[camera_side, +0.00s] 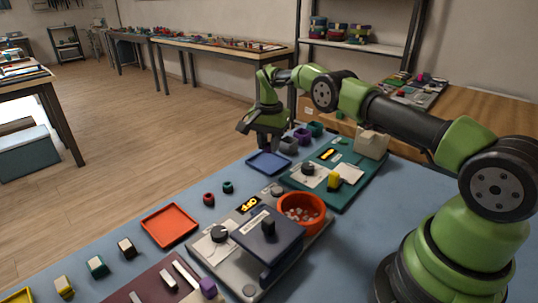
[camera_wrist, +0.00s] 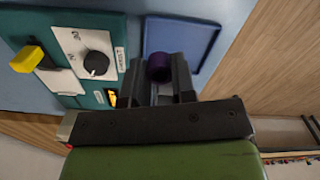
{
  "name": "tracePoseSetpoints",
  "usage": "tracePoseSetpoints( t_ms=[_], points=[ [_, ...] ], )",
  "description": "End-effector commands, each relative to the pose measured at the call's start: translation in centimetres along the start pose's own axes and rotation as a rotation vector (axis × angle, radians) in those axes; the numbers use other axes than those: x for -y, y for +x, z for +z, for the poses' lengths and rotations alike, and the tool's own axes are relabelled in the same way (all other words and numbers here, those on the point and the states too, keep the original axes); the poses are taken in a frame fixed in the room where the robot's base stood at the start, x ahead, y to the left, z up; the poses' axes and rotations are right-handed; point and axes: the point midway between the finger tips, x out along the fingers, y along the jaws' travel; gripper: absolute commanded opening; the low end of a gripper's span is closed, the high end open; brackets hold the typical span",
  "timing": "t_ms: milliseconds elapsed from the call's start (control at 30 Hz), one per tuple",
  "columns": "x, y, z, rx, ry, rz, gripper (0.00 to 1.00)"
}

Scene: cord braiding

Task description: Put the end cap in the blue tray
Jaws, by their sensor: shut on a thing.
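A dark purple end cap (camera_wrist: 160,68), a short cylinder, sits between the fingertips of my gripper (camera_wrist: 160,82) in the wrist view. The gripper is shut on it. The blue tray (camera_wrist: 213,38) lies just beyond the fingers, and the cap overlaps its near left part in this view. In the side view my gripper (camera_side: 267,144) points down above the back of the blue tray (camera_side: 268,168). The cap cannot be made out there. I cannot tell the exact height of the cap above the tray.
A teal panel (camera_side: 340,193) with a knob and yellow lever stands right of the tray. Grey, purple and teal blocks (camera_side: 302,136) stand behind it. A grey machine with an orange bowl (camera_side: 317,203), small red and teal caps (camera_side: 228,187), and an orange tray (camera_side: 170,225) are nearer.

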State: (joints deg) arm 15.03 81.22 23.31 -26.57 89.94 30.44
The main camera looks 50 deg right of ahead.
Motion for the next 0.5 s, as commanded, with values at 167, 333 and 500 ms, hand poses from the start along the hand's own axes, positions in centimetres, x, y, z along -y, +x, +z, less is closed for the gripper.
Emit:
tracePoseSetpoints(
  t_ms=[167,333,500],
  points=[
    [0.0,2.4,0.0,0.001,0.001,0.0,0.0],
    [0.0,3.6,0.0,0.0,-0.001,0.0,0.0],
    [0.0,3.7,0.0,0.0,-0.001,0.0,0.0]
  ],
)
